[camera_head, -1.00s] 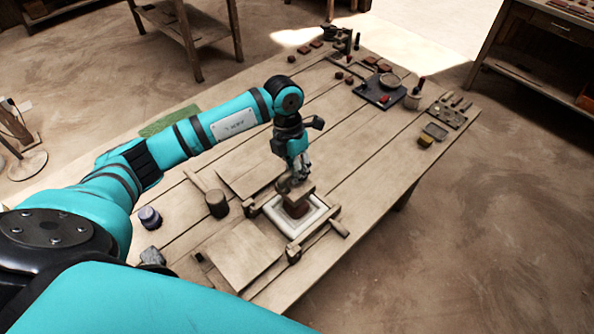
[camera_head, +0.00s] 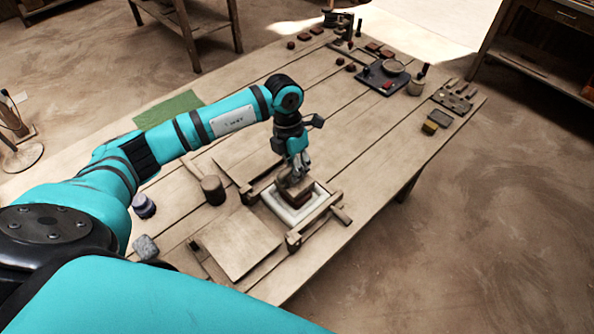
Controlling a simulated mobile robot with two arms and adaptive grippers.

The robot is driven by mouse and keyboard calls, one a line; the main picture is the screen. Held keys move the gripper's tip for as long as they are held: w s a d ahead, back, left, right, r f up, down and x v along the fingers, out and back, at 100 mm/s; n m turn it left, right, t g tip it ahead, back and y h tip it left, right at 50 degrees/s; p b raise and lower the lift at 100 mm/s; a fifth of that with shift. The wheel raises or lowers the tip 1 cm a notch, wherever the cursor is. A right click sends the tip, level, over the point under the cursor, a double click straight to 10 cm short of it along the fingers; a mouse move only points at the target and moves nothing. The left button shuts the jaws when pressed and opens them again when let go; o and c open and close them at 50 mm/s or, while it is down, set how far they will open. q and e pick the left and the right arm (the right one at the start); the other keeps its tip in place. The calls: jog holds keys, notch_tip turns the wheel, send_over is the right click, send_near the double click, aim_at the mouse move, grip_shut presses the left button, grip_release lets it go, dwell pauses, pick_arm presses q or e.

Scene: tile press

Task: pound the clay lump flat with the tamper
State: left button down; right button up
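My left gripper (camera_head: 298,172) points down over the pressing frame and is shut on the tamper (camera_head: 294,187), a wooden block whose handle is hidden between the fingers. The reddish-brown clay lump (camera_head: 303,197) shows as a low dark band directly under the block, which covers most of it. I cannot tell whether block and clay touch. The clay sits inside a square white bed (camera_head: 318,199) within a wooden frame (camera_head: 294,240). My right gripper is not in view.
A flat board (camera_head: 238,243) lies left of the frame, with a round wooden mallet head (camera_head: 213,190) behind it. A grey block (camera_head: 145,247) lies near the left edge. Small tools and a dark tray (camera_head: 384,78) are at the far end. The table middle is clear.

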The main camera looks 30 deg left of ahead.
pick_arm(q)
notch_tip(320, 180, up, 4)
jog(key=shift+f+p, duration=0.1)
jog(key=shift+p, duration=0.5)
jog(key=shift+f, duration=0.1)
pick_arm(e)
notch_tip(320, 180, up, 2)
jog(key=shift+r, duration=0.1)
pick_arm(q)
jog(key=shift+a+r, duration=0.15)
jog(key=shift+r, duration=0.25)
jog(key=shift+s, duration=0.1)
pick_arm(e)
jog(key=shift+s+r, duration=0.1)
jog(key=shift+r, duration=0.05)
